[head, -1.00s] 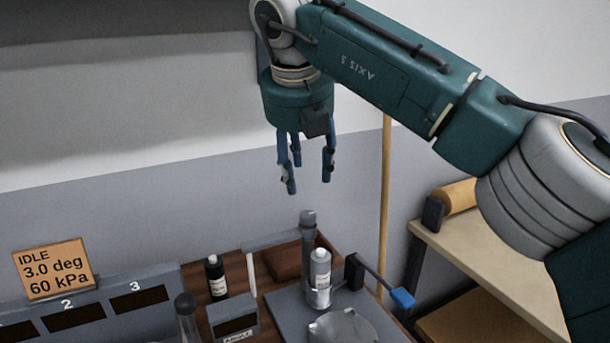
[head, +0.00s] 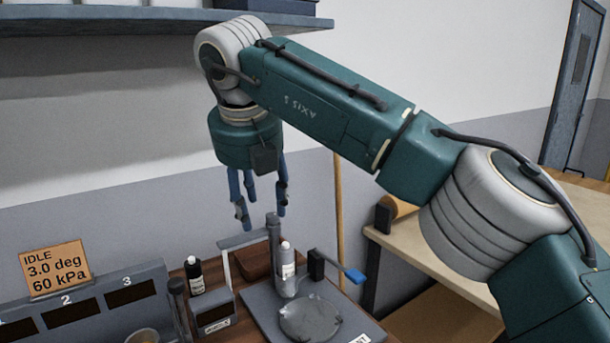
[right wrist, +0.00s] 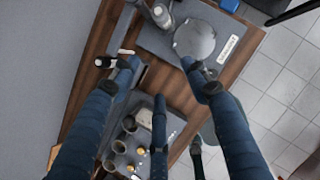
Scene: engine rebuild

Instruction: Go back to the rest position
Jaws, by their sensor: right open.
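My right gripper (head: 258,205) hangs fingers down above the back of the wooden bench (right wrist: 172,81). It is open and empty, and its blue fingers are spread apart. In the right wrist view its fingers (right wrist: 160,85) reach over the bench with nothing between them. The raised green right arm comes in from the right side of the head view. My left gripper is not in view.
Below stand a white bottle (head: 286,268) at a grey post, a round metal dish (head: 310,320) on a grey plate, and a black bottle (head: 194,275). A numbered panel (head: 85,305) with an IDLE sign (head: 55,270) is left. A shelf (head: 160,20) hangs above.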

